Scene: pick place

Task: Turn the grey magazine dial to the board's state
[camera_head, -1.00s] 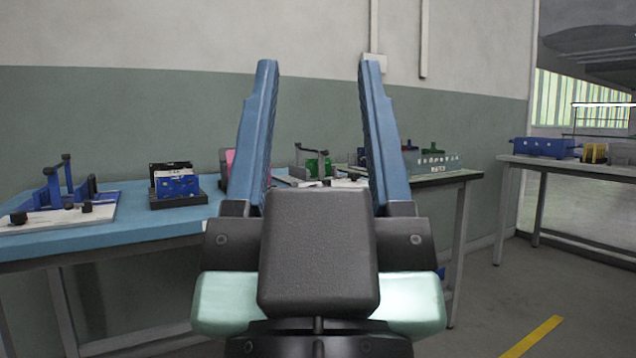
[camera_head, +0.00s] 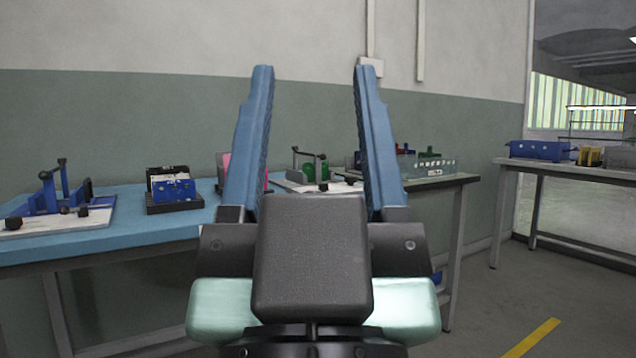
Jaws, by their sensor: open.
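My gripper (camera_head: 312,80) is open and empty, with its two blue fingers spread and pointing up in front of the camera. Behind it, a blue-topped bench (camera_head: 135,215) stands along the wall. I cannot make out a grey magazine dial or the board's state in this view. A blue fixture with black knobs (camera_head: 62,205) sits at the bench's left. Between the fingers a fixture with a green round part (camera_head: 314,166) shows on the bench. My fingers and gripper body hide parts of the bench.
A black tray with a blue box (camera_head: 173,190) sits on the bench. A clear rack with green parts (camera_head: 430,168) stands at its right end. Another table (camera_head: 570,168) with a blue box (camera_head: 540,149) is at the right. The floor between them is open, with a yellow line (camera_head: 532,338).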

